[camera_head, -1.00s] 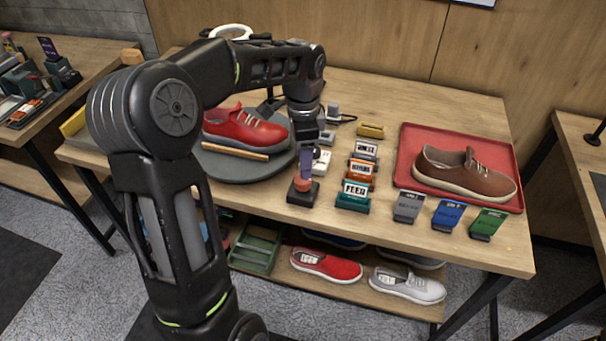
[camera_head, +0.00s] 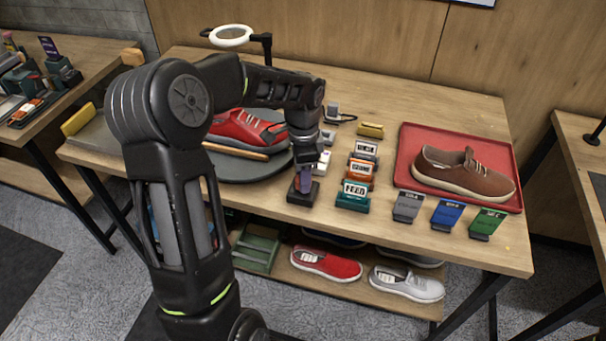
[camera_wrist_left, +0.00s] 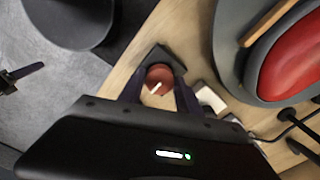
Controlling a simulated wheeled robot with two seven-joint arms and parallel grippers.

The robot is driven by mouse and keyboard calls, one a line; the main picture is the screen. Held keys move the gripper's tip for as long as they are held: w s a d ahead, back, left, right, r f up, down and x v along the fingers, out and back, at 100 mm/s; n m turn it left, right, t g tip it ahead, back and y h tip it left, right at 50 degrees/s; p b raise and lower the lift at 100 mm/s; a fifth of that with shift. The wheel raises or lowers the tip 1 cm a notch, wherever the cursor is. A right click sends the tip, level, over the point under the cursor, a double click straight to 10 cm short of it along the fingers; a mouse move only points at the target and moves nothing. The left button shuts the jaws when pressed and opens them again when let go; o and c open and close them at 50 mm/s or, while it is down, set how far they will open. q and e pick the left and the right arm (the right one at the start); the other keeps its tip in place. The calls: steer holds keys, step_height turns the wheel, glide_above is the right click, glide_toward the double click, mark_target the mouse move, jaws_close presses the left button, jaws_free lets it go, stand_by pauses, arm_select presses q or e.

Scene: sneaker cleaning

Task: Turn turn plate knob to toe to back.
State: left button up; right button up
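The red knob (camera_wrist_left: 157,79) sits on a small dark square base (camera_head: 293,198) at the table's front edge. In the left wrist view its white pointer line is visible, slanting up to the right. My left gripper (camera_wrist_left: 157,95) points down over the knob, one finger on each side. The fingers look open, with small gaps beside the knob. In the head view they hide most of the knob. The grey round turn plate (camera_head: 240,172) is left of the knob, with a red sneaker (camera_head: 236,130) on it, partly hidden by my arm. My right gripper is not in view.
A wooden stick (camera_head: 236,151) lies by the sneaker. Labelled stands (camera_head: 353,195) are close right of the knob. A red tray (camera_head: 406,150) holds a brown shoe (camera_head: 462,172), with colored cards (camera_head: 449,214) in front. A ring lamp (camera_head: 231,36) stands behind. More shoes (camera_head: 326,264) lie below.

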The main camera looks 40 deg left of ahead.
arm_select(q)
jaws_close()
steer(key=shift+n, duration=0.3)
steer(key=n+b, duration=0.1)
steer(key=n, duration=0.2)
steer(key=shift+b, duration=0.3)
steer(key=n+b, duration=0.1)
steer(key=n, duration=0.3)
steer(key=shift+n, duration=0.4)
steer(key=n, duration=0.4)
steer(key=shift+b, duration=0.4)
steer(key=n, duration=0.5)
steer(key=shift+n, duration=0.3)
